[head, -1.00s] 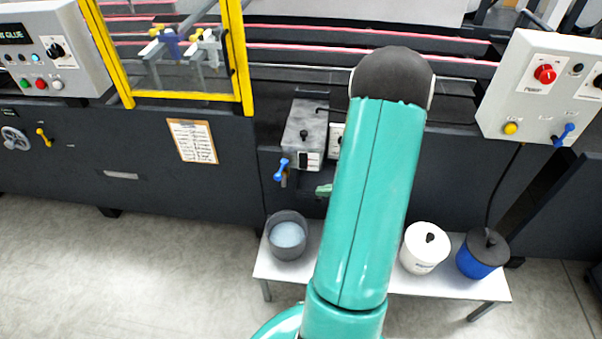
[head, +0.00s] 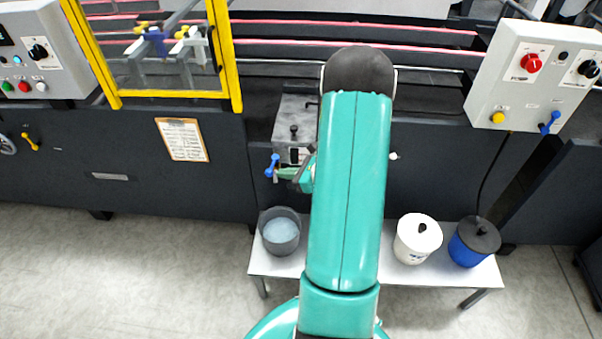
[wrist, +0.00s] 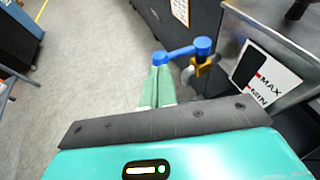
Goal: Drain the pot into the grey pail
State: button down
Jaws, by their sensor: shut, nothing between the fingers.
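The pot (head: 296,120) is a grey metal box on the machine front, with a MAX/MIN level plate that shows in the wrist view (wrist: 268,77). Its drain valve has a blue handle (head: 271,166). In the wrist view the blue handle (wrist: 182,52) sticks out sideways from a brass valve body (wrist: 199,68). My gripper (head: 288,174) is just right of the handle in the head view. In the wrist view its green fingers (wrist: 157,88) are together and empty, their tips at the handle's free end; contact is unclear. The grey pail (head: 280,238) stands below on the bench, pale inside.
The low white bench (head: 262,262) also carries a white lidded tub (head: 417,244) and a blue tub with a dark lid (head: 470,247). A control box (head: 520,80) is at upper right. A clipboard (head: 182,139) hangs left of the pot. The floor at left is clear.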

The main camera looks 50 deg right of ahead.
jog(key=shift+x, duration=0.95)
jog(key=shift+d, duration=0.1)
